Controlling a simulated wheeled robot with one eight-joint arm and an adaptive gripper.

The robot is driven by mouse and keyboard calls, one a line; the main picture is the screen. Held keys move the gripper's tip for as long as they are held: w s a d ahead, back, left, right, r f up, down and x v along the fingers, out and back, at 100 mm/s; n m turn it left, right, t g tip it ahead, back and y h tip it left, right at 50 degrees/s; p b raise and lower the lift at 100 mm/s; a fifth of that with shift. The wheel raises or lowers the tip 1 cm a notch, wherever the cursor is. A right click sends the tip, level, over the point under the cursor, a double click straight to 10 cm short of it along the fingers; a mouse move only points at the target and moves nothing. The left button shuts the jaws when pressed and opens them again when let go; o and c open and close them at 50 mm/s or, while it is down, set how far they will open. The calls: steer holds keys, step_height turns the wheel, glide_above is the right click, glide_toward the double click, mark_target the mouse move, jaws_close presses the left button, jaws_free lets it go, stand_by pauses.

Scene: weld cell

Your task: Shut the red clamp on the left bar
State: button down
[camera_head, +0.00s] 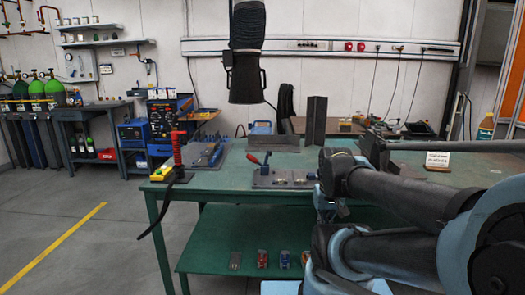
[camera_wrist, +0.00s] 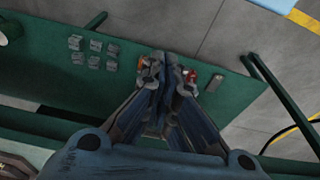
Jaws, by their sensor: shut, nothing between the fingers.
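In the head view, a clamp with a red-tipped handle (camera_head: 256,159) stands on a dark plate (camera_head: 262,182) on the green table (camera_head: 218,174). The handle tilts up to the left, and the clamp looks open. Which part is the left bar I cannot tell. In the wrist view, my gripper (camera_wrist: 166,66) is shut and empty above a green surface (camera_wrist: 150,25). Small red and orange parts (camera_wrist: 191,76) show beside its fingertips, too small to name. My gripper cannot be made out in the head view, where my arm covers the table's right part.
A dark angle piece (camera_head: 316,121) stands farther back. Small coloured items (camera_head: 262,259) lie on the lower shelf (camera_head: 220,250).

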steer(key=w+a+r+n+g, duration=0.1)
steer(key=w+a+r+n, duration=0.5)
steer(key=w+r, duration=0.55)
steer(key=w+a+r+n+g, duration=0.1)
steer(key=w+a+r+n, duration=0.6)
steer(key=w+r, duration=0.5)
steer(key=w+a+n, duration=0.4)
steer(key=w+a, duration=0.5)
steer(key=f, duration=0.9)
steer(key=shift+s+d, duration=0.1)
steer(key=shift+d, duration=0.2)
steer(key=shift+a, duration=0.1)
steer(key=shift+r, duration=0.1)
